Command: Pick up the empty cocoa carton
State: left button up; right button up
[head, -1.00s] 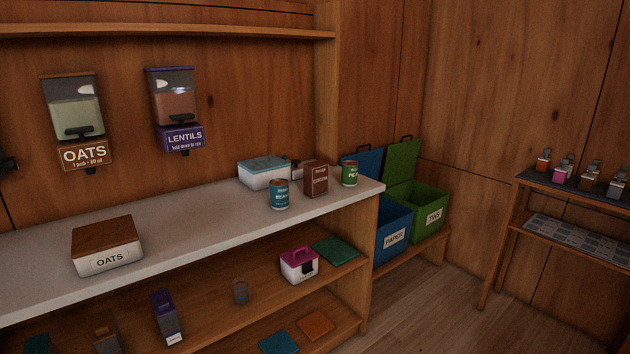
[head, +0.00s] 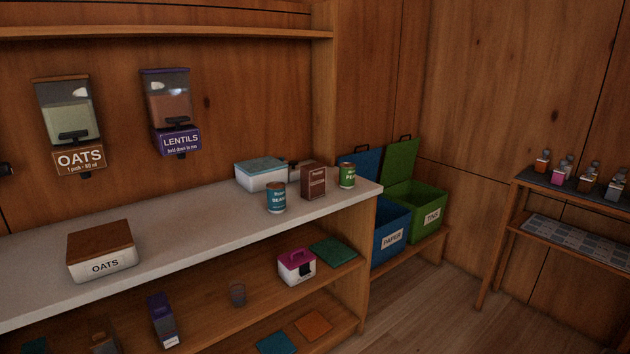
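A brown carton (head: 312,181) stands upright on the white counter near its right end; its label is too small to read surely, but it looks like the cocoa carton. A blue bean can (head: 276,198) stands to its left and a green can (head: 347,175) to its right. A white box with a pale blue lid (head: 261,175) is behind and to the left. Whether the carton is empty cannot be seen. Neither of my grippers is in view.
The white counter (head: 180,226) has clear room between the oats box (head: 103,252) and the bean can. Oats (head: 67,125) and lentils (head: 171,112) dispensers hang on the wall. Blue paper (head: 391,233) and green tins (head: 418,213) bins stand open past the counter's right end. Shelves below hold small items.

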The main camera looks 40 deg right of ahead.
aim_at(312, 176)
jog(key=i+l, duration=0.1)
jog(key=l, duration=0.25)
jog(key=i+l, duration=0.15)
jog(key=l, duration=0.2)
jog(key=i+l, duration=0.1)
jog(key=l, duration=0.3)
jog(key=i+l, duration=0.15)
jog(key=l, duration=0.2)
jog(key=i+l, duration=0.1)
jog(key=l, duration=0.25)
